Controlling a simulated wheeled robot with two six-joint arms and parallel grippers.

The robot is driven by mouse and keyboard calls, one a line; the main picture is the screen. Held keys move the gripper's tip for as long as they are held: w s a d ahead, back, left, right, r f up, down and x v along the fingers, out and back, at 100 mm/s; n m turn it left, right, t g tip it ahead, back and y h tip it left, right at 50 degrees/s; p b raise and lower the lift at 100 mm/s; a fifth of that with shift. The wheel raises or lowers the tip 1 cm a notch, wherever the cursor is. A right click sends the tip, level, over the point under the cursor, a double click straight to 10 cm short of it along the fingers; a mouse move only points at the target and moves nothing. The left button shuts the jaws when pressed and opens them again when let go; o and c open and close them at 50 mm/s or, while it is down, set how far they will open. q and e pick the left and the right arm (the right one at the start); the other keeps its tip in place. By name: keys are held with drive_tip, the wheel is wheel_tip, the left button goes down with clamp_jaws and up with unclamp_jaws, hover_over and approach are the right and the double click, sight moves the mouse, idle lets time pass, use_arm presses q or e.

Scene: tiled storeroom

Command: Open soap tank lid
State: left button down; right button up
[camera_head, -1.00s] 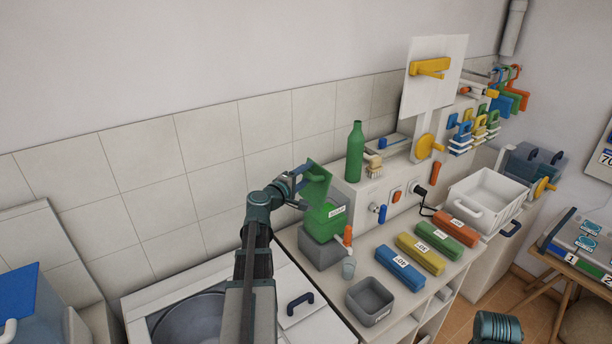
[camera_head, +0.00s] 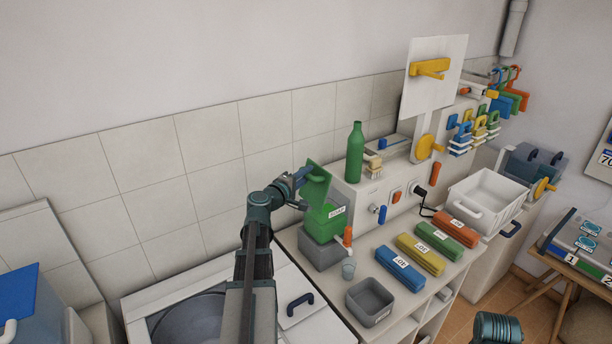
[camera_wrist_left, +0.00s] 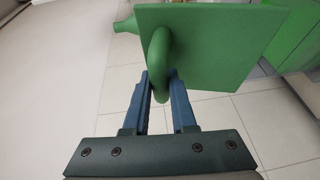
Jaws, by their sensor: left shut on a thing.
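The soap tank (camera_head: 323,224) is a green box labelled SOAP on a grey block at the back of the counter. Its green lid (camera_head: 319,186) stands steeply raised above the tank's back left side. My left gripper (camera_head: 300,181) is at the lid's upper left. In the left wrist view the blue fingers of my left gripper (camera_wrist_left: 161,88) are closed around the green loop handle (camera_wrist_left: 159,62) on the lid (camera_wrist_left: 222,40). The tank's inside cannot be made out. My right gripper is out of view; only a piece of my right arm shows at the bottom.
A green bottle (camera_head: 355,155) stands behind the tank to the right. A clear cup (camera_head: 348,270) and a grey bin (camera_head: 370,303) are in front. Blue (camera_head: 400,270), yellow and other coloured blocks lie to the right. A sink basin (camera_head: 190,320) is at left.

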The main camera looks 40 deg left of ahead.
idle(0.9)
use_arm(q)
drive_tip(key=shift+s+f+b, duration=0.1)
drive_tip(key=shift+f+b, duration=0.1)
drive_tip(key=shift+b, duration=0.1)
drive_tip(key=s+b, duration=0.1)
drive_tip(key=b, duration=0.1)
drive_tip(key=s+a+f+t+b, duration=0.1)
drive_tip(key=s, duration=0.1)
drive_tip(key=s+n+t+b, duration=0.1)
drive_tip(key=b, duration=0.1)
drive_tip(key=shift+s+a+f+b, duration=0.2)
drive_tip(key=shift+s+a+b, duration=0.05)
drive_tip(key=shift+s+b, duration=0.15)
drive_tip(key=c, duration=0.7)
unclamp_jaws()
drive_tip(key=shift+w, duration=0.1)
drive_tip(key=shift+c, duration=0.2)
drive_tip(key=shift+y, duration=0.3)
